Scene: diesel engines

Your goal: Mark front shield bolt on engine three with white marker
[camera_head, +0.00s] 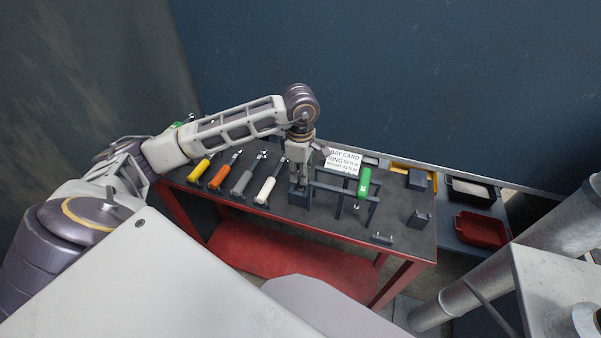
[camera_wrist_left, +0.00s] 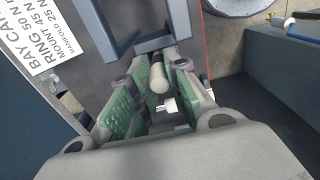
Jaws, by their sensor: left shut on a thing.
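My left gripper (camera_head: 298,182) points down over the dark tabletop, at a small dark block holder (camera_head: 298,197). In the left wrist view its green-padded fingers (camera_wrist_left: 155,88) are shut on a white cylinder with a rounded end, which looks like the white marker (camera_wrist_left: 157,80). In the head view the marker is hidden by the gripper. I cannot tell whether it still sits in the holder. No engine or shield bolt can be made out. My right gripper is not in view.
Tools with yellow (camera_head: 199,169), orange (camera_head: 219,177), grey and white handles (camera_head: 265,190) lie left of the gripper. A dark rack with a green-handled tool (camera_head: 363,183) stands close on the right, before a bay card (camera_head: 343,160). A red tray (camera_head: 482,230) and pipes are farther right.

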